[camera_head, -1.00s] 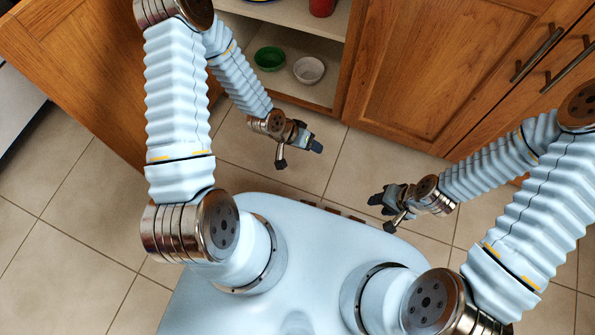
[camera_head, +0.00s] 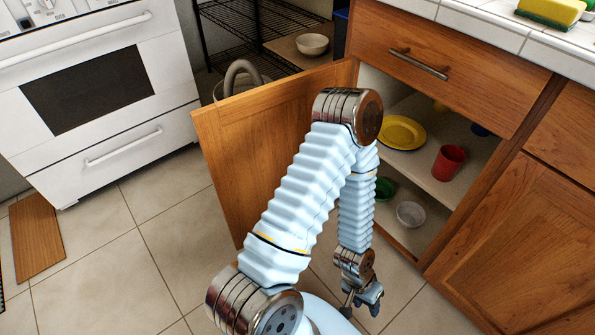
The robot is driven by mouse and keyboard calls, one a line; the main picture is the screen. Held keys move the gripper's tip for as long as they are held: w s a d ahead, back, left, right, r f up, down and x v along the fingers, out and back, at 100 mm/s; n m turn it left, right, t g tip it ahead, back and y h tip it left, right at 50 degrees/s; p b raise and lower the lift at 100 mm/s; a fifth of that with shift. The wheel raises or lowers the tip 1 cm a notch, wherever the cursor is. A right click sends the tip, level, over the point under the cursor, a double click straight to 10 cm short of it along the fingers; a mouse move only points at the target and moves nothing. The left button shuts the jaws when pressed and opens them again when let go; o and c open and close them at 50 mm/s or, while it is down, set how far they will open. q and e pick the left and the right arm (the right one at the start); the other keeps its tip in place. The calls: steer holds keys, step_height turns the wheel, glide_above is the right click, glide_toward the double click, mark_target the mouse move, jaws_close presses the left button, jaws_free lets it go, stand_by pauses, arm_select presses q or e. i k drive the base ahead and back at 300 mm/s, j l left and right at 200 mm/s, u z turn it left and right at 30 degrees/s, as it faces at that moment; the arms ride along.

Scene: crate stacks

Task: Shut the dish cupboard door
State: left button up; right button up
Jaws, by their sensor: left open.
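The dish cupboard door (camera_head: 240,152) is wooden and stands wide open, swung out to the left of the cupboard opening. Inside the cupboard, a yellow plate (camera_head: 402,133) and a red mug (camera_head: 448,163) are on the upper shelf (camera_head: 425,168). A green bowl (camera_head: 385,189) and a white bowl (camera_head: 411,213) are on the cupboard floor, the green one partly hidden by my arm. My left gripper (camera_head: 362,306) is open and low, in front of the opening, to the right of the door and apart from it. My right gripper is out of view.
A white oven (camera_head: 95,100) stands at the left, with tiled floor (camera_head: 150,215) clear before it. A black wire rack (camera_head: 235,25) is behind the door. A closed drawer (camera_head: 440,55) is above the opening. A wooden board (camera_head: 36,238) lies on the floor.

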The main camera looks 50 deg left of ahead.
mark_target(248, 140)
steer(key=k+j+z, duration=0.1)
steer(key=k+j, duration=0.3)
steer(key=j, duration=0.2)
steer(key=k+j+z, duration=0.1)
steer(key=k+j, duration=0.35)
steer(key=j, duration=0.1)
